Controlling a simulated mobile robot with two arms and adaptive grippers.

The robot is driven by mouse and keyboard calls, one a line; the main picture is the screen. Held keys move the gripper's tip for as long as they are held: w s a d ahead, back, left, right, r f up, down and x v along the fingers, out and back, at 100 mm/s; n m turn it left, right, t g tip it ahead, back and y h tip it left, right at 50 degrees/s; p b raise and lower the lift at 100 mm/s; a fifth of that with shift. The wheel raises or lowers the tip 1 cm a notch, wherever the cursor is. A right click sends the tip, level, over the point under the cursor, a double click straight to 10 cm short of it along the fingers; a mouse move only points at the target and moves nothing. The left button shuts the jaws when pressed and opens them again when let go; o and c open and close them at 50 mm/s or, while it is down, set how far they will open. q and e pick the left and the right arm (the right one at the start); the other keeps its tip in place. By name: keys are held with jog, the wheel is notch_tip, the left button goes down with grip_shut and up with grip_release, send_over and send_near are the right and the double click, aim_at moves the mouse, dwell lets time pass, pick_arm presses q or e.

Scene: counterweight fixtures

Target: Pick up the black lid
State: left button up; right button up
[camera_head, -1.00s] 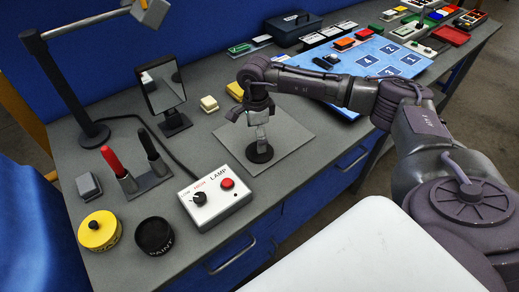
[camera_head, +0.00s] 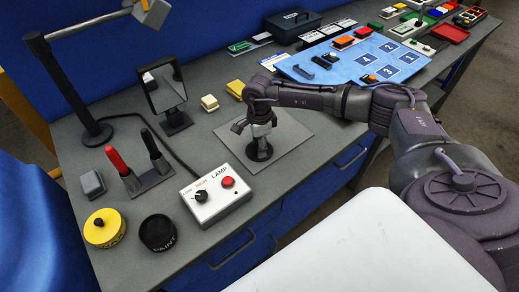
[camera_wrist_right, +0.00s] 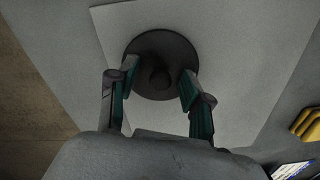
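The black lid (camera_head: 258,156) is a flat dark disc with a round knob. It lies on a light grey square plate (camera_head: 285,140) on the bench. My right gripper (camera_head: 260,144) points down, just over the lid, and partly covers it in the head view. In the right wrist view, the lid (camera_wrist_right: 160,45) shows with its knob between the fingertips of my right gripper (camera_wrist_right: 159,82). The fingers are spread apart with a gap on each side of the knob; no contact shows. My left gripper is not in view.
A lamp control box (camera_head: 214,196) stands left of the plate. An open black paint pot (camera_head: 158,233) and a yellow pot (camera_head: 104,228) stand at the front left. A mirror (camera_head: 164,88) and yellow blocks (camera_head: 235,90) are behind. A blue numbered board (camera_head: 350,62) lies to the right.

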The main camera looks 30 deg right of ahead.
jog(key=shift+s, duration=0.15)
jog(key=c, duration=0.5)
jog(key=shift+f, duration=0.15)
grip_shut()
